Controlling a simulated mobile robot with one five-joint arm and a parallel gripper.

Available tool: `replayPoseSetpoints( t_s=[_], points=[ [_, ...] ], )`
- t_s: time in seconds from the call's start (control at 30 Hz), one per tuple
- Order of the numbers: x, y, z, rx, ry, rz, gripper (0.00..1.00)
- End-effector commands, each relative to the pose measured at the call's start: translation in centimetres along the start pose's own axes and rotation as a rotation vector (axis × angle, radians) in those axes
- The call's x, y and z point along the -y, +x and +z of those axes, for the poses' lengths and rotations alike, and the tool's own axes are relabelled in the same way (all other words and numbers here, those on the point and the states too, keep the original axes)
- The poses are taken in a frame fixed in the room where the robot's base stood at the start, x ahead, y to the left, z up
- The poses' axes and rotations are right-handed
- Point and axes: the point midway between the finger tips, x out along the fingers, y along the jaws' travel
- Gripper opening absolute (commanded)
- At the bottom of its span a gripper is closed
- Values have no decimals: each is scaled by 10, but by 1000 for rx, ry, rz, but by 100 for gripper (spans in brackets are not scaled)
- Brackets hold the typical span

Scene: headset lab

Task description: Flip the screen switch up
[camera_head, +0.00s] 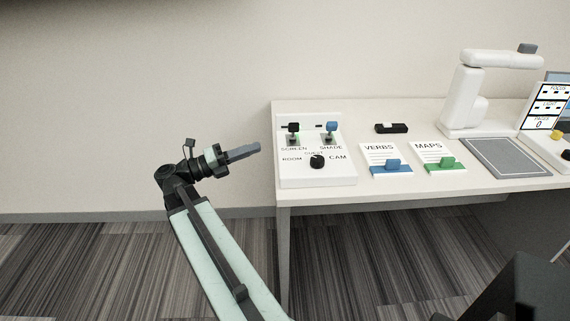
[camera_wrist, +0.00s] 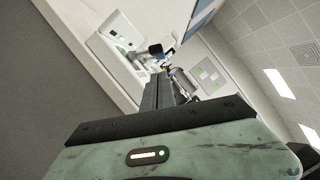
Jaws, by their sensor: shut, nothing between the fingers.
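The screen switch (camera_head: 293,128) has a black handle and stands at the left of the white control panel (camera_head: 318,173), above the word SCREEN. A green light (camera_head: 298,137) shows by it. Its handle stands at about the same height as the blue shade switch (camera_head: 332,127) to its right. My gripper (camera_head: 258,148) is shut and empty, left of the panel and apart from it, with its tips pointing right toward it. In the wrist view the shut fingers (camera_wrist: 160,92) point at the panel, whose green light (camera_wrist: 121,40) shows.
A black knob (camera_head: 317,161) sits on the panel below the switches. To the right on the table are a VERBS card (camera_head: 378,153), a MAPS card (camera_head: 428,150), a small black object (camera_head: 391,128) and a white arm-like stand (camera_head: 466,95).

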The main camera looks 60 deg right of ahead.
Motion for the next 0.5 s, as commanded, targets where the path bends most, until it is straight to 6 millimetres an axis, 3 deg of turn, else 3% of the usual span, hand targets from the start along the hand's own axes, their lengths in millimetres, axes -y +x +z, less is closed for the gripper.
replayPoseSetpoints(
  t_s=[0.03,0.1,0.5],
  points=[
    [-9,1,-16,-55,0,-5,0],
    [-9,2,-26,-99,0,-10,0],
    [-6,9,-29,-110,1,-13,0]
  ],
)
